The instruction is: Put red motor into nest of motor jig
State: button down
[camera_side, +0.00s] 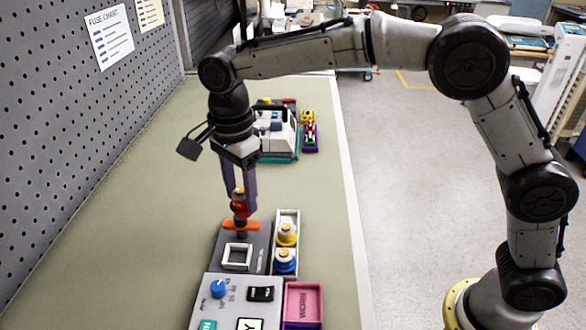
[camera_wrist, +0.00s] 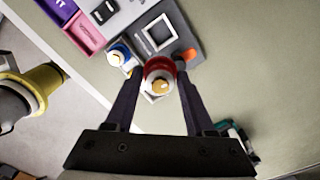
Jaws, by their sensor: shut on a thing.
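A red motor (camera_side: 239,210) with a gold top is held upright between the fingers of my gripper (camera_side: 240,205). In the wrist view, the red motor (camera_wrist: 159,65) sits between the two dark fingertips of my gripper (camera_wrist: 159,74). The motor jig (camera_side: 261,240) is a dark grey plate with an orange piece near its far end. Its nest (camera_side: 237,246) is a raised white square frame, empty. The nest also shows in the wrist view (camera_wrist: 147,38), ahead of the held motor. In the side view the motor is above the jig's far end, beyond the nest; the exact gap is unclear.
A white tray (camera_side: 295,214) beside the jig holds a yellow motor (camera_side: 287,235) and a blue motor (camera_side: 285,261). A control panel with a blue knob (camera_side: 218,289) and a pink bin (camera_side: 303,302) stand nearer. A pump unit (camera_side: 279,130) stands behind. The bench's left side is clear.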

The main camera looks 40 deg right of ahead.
jog(key=shift+n, duration=0.4)
jog(key=shift+s+a+f, duration=0.1)
jog(key=shift+a+f, duration=0.4)
jog(key=shift+f, duration=0.85)
jog(key=shift+s+a+f, duration=0.1)
jog(key=shift+a+f, duration=0.45)
jog(key=shift+f, duration=0.8)
jog(key=shift+s+a+f, duration=0.1)
jog(key=shift+a+f, duration=0.4)
jog(key=shift+f, duration=0.85)
jog(key=shift+f, duration=1.2)
jog(key=c, duration=0.6)
grip_release()
jog(key=shift+r, duration=0.2)
jog(key=shift+r, duration=0.95)
